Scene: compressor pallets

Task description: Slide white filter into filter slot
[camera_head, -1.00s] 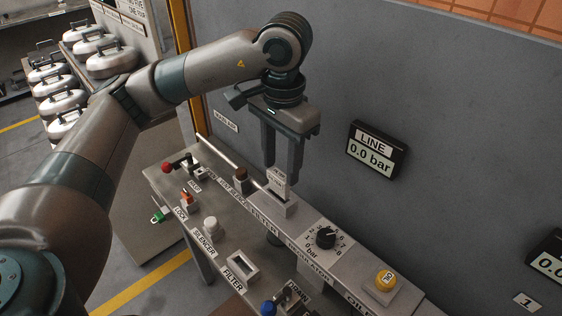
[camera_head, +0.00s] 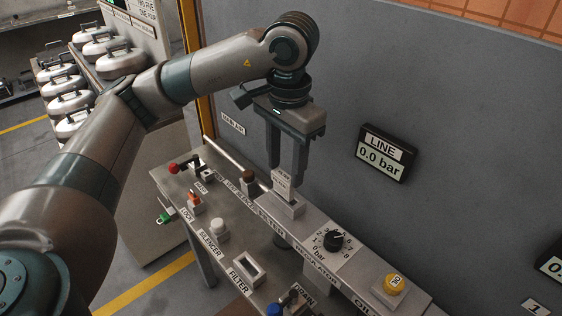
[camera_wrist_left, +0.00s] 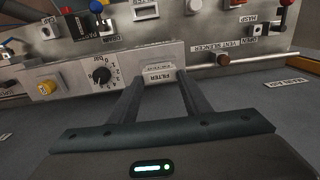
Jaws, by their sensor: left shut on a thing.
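The white filter (camera_head: 282,184) is a small upright white block with a printed label. My left gripper (camera_head: 286,174) points down over the rail, with its two fingers shut on the filter's sides. The filter's lower end meets the top of the light grey filter slot block (camera_head: 287,209) on the rail. How deep it sits in the opening I cannot tell. In the left wrist view the filter (camera_wrist_left: 158,75) shows between my left fingers (camera_wrist_left: 160,82), its label facing the camera. My right gripper is not in view.
A pressure dial (camera_head: 334,240) and a yellow oil knob (camera_head: 394,283) stand to the right on the rail. A brown knob (camera_head: 249,178) is to the left. The grey wall with a LINE display (camera_head: 382,153) is behind.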

